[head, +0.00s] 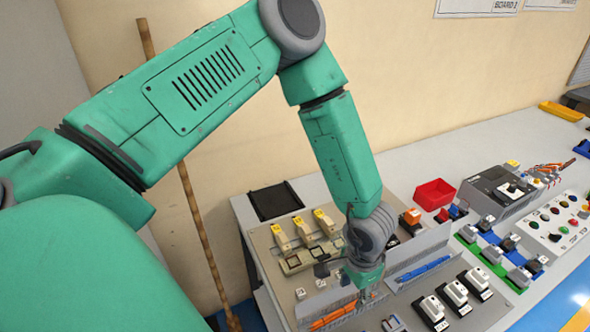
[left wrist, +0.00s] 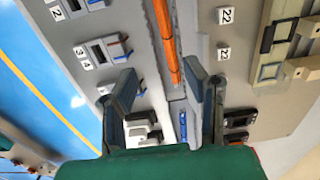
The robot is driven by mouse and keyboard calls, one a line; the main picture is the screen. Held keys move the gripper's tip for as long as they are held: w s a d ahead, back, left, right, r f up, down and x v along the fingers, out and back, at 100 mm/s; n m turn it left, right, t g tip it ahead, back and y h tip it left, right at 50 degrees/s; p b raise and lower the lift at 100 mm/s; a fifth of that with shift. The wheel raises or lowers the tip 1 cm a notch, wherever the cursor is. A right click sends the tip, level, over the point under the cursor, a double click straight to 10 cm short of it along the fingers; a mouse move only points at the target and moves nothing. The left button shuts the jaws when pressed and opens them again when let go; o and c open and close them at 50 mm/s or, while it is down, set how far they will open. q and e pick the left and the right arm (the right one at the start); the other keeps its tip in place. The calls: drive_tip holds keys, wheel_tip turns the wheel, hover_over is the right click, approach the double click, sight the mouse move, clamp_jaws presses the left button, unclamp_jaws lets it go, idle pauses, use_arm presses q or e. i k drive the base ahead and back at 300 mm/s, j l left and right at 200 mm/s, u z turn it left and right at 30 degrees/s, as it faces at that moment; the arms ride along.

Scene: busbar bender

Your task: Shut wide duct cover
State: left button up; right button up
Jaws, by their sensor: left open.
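My left gripper (head: 366,292) reaches down over the wiring panel, near the grey slotted duct. In the left wrist view its two fingers (left wrist: 163,88) are spread apart with nothing between them, above a grey duct strip. The duct holds an orange bar (head: 333,315), which also shows in the left wrist view (left wrist: 166,40). A second part of the duct holds a blue bar (head: 424,268), and a grey slotted wall (head: 418,246) stands behind it. I cannot tell which piece is the wide duct cover; my gripper hides part of the duct. My right gripper is not in view.
Yellow-topped switches (head: 300,232) stand behind the duct. White-topped black devices (head: 455,294) stand in front to the right. A red bin (head: 434,194) and a grey control box (head: 500,190) sit farther back. Labelled small parts (left wrist: 76,10) flank the duct.

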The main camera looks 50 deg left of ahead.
sight(424, 238)
drive_tip(key=k+l, duration=0.3)
drive_tip(key=k, duration=0.15)
drive_tip(key=k+l, duration=0.3)
drive_tip(key=k, duration=0.1)
